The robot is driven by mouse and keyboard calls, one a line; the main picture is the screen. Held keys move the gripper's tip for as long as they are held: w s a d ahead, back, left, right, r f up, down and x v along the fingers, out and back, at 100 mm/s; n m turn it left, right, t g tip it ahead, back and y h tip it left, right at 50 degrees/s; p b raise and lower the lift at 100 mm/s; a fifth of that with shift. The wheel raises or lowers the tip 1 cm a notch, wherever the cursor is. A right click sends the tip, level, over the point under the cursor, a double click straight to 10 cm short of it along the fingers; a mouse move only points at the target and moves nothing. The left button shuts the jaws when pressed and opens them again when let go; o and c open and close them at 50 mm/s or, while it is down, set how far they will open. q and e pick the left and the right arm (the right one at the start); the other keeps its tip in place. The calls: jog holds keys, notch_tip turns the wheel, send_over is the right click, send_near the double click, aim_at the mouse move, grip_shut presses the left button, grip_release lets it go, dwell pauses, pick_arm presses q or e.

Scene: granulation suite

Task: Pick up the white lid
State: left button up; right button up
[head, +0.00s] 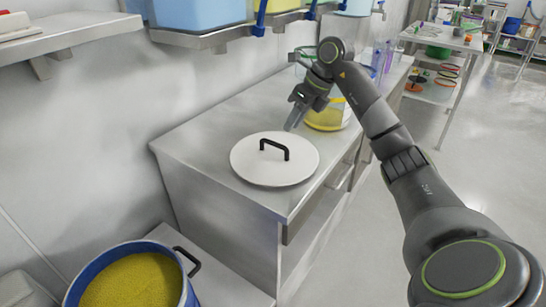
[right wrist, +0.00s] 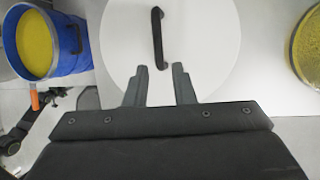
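The white lid (head: 275,172) is a round flat disc with a black bar handle (head: 274,147) on top. It lies flat on the grey steel cabinet top. My right gripper (head: 297,117) is above and behind the lid in the head view, apart from the handle. In the right wrist view, the open right gripper (right wrist: 160,84) has its two fingers spread with nothing between them. The lid (right wrist: 205,45) lies beneath the fingers there, and the handle (right wrist: 158,38) is just beyond the fingertips. My left gripper is not in view.
A blue bucket of yellow powder (head: 135,282) stands at lower left; it also shows in the right wrist view (right wrist: 40,45). A clear container with yellow contents (head: 325,115) stands behind the lid. A shelf with bins (head: 205,35) overhangs the cabinet (head: 195,145). The cabinet's left end is clear.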

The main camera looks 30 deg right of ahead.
aim_at(276, 143)
jog(key=x, duration=0.4)
jog(key=shift+f, duration=0.1)
jog(key=x, duration=0.5)
jog(key=shift+w+a, duration=0.25)
jog(key=shift+w, duration=0.05)
grip_shut()
